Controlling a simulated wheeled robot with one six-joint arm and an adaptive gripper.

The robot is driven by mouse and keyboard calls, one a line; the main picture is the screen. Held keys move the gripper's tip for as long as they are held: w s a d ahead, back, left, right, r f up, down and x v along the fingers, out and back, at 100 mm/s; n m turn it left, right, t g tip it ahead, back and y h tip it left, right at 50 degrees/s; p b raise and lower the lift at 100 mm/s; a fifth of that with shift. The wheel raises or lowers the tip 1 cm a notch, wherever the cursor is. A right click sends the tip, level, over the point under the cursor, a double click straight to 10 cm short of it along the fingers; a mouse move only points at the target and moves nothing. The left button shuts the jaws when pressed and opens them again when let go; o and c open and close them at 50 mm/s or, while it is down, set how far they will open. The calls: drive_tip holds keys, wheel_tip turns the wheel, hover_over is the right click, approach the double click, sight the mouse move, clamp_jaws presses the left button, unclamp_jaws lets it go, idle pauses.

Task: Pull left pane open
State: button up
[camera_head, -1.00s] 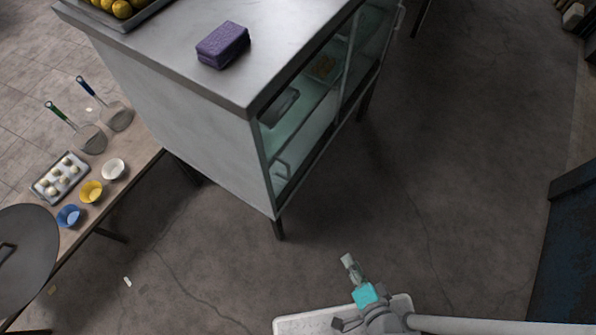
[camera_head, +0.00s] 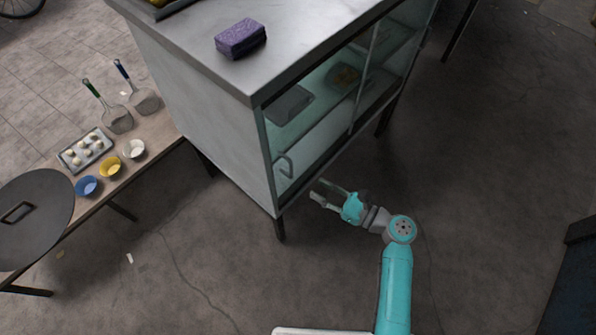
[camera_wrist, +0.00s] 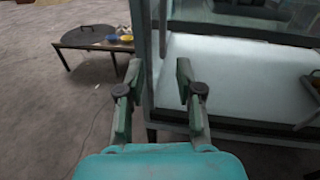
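The left glass pane (camera_head: 308,143) is the near part of the cabinet's glazed front and appears closed. Its upright bar handle (camera_head: 285,166) is near the pane's left edge. In the wrist view, a handle-like upright bar (camera_wrist: 163,28) shows beyond the fingers, close to the cabinet's left frame. My gripper (camera_head: 321,194) is in front of the cabinet, to the right of and lower than the handle in the head view. In the wrist view my gripper (camera_wrist: 158,70) has its two fingers well apart, with nothing between them. It appears clear of the handle.
The metal cabinet (camera_head: 190,100) carries a purple sponge (camera_head: 240,39) on top. A low table (camera_head: 160,141) with bowls, strainers and a round dark lid (camera_head: 34,216) stands left of it. A dark blue object (camera_head: 568,290) is at the right edge. The floor before the cabinet is clear.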

sight(291, 176)
drive_tip(key=shift+y, duration=0.4)
drive_tip(key=x, duration=0.3)
drive_tip(key=r+x, duration=0.1)
drive_tip(key=x, duration=0.6)
drive_tip(key=shift+w+a+r, duration=0.15)
drive_tip(key=shift+w, duration=0.35)
clamp_jaws()
